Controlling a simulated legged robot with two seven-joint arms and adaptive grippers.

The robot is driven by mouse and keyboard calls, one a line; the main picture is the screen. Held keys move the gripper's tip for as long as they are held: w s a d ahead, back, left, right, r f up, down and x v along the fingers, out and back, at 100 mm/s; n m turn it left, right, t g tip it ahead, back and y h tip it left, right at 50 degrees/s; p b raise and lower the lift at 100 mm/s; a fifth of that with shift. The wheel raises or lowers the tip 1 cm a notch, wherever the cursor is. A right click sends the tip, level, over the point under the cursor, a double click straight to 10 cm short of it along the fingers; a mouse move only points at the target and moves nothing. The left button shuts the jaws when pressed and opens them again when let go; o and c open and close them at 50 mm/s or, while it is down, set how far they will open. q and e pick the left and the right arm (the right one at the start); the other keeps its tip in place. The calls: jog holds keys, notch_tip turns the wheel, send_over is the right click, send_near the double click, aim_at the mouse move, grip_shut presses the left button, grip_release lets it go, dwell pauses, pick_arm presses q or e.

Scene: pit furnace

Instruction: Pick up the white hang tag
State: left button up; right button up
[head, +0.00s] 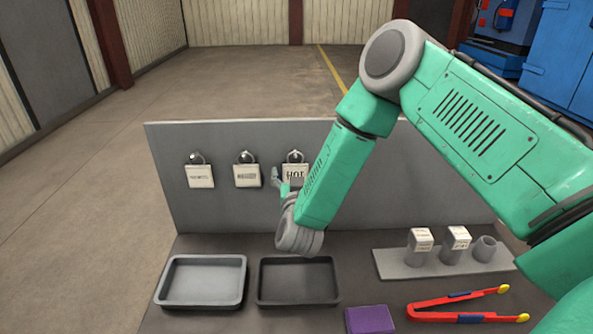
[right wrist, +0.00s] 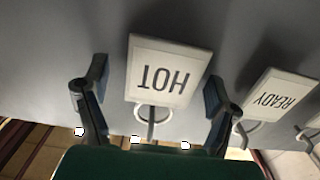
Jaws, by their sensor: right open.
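Three white hang tags hang by rings on pegs of the grey upright panel. The right one (head: 295,174) reads HOT and is partly covered by my arm and gripper; it shows upside down in the right wrist view (right wrist: 169,70). The middle tag (head: 247,176) and left tag (head: 200,176) hang beside it. A tag reading READY (right wrist: 276,99) also shows in the right wrist view. My right gripper (head: 284,181) is open, its fingers on either side of the HOT tag in the right wrist view (right wrist: 157,84), with visible gaps. My left gripper is out of view.
Below the panel (head: 225,140), a light tray (head: 163,286) and a dark tray (head: 298,301) stand on the bench. A purple block (head: 370,319) and red tongs (head: 440,302) lie at the front right. A grey stand (head: 393,268) holds three cylinders, two with white tags.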

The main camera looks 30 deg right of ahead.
jog(key=shift+w+a+r, duration=0.1)
jog(key=shift+w+a, duration=0.05)
jog(key=shift+a, duration=0.25)
jog(key=c, duration=0.5)
jog(key=shift+d, duration=0.15)
jog(key=c, duration=0.5)
jog(key=shift+d, duration=0.4)
jog(key=shift+c, duration=0.3)
jog(key=shift+a, duration=0.1)
